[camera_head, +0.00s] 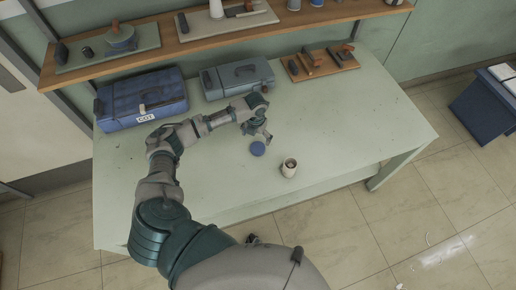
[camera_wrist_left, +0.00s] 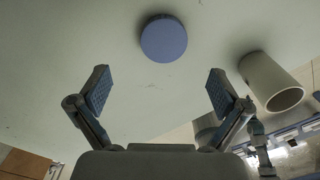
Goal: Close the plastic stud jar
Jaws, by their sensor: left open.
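The plastic stud jar (camera_head: 289,168) is a small whitish cylinder standing upright on the pale green table, its dark open mouth uncovered. It also shows in the left wrist view (camera_wrist_left: 262,73), on the right. A round blue lid (camera_head: 258,149) lies flat on the table to the left of the jar, apart from it. The lid shows in the left wrist view (camera_wrist_left: 164,39) at the top, ahead of the fingers. My left gripper (camera_head: 263,136) is just behind the lid in the head view. Its fingers (camera_wrist_left: 160,91) are spread with nothing between them. My right gripper is not seen.
A blue toolbox (camera_head: 165,90) and a grey-blue case (camera_head: 225,88) stand at the table's back. A wooden board with tools (camera_head: 327,67) lies right of them. A wooden shelf (camera_head: 180,49) runs above. The table's right part is clear; the jar is near the front edge.

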